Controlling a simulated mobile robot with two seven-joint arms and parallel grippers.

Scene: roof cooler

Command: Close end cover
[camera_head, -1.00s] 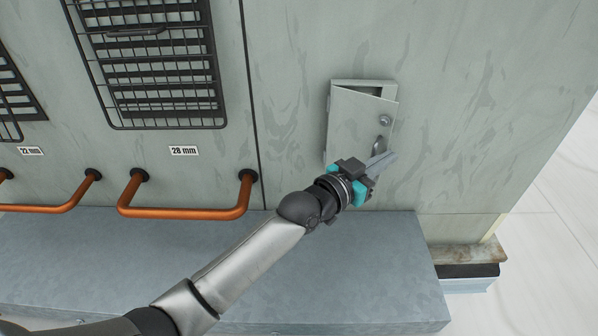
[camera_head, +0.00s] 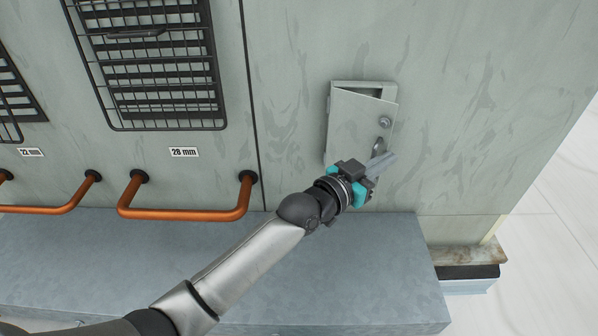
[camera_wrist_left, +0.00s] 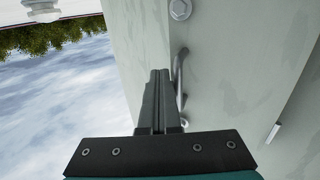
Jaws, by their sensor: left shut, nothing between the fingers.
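The end cover (camera_head: 355,125) is a small grey-green hinged door on the unit's wall. It stands slightly ajar, with a dark gap along its top edge. It carries a round lock (camera_head: 385,122) and a curved handle (camera_head: 379,146) near its right edge. My left gripper (camera_head: 384,162) is shut and empty, at the lower right of the cover, close to the handle. In the left wrist view its shut fingers (camera_wrist_left: 158,100) lie beside the handle (camera_wrist_left: 181,78), below the lock (camera_wrist_left: 180,9). I cannot tell whether they touch the cover. My right gripper is not in view.
Copper pipes (camera_head: 185,213) and a black wire grille (camera_head: 165,65) are on the wall to the left. A grey ledge (camera_head: 330,270) runs below the cover under my left arm. The wall around the cover is clear, and pale floor (camera_head: 545,220) lies to the right.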

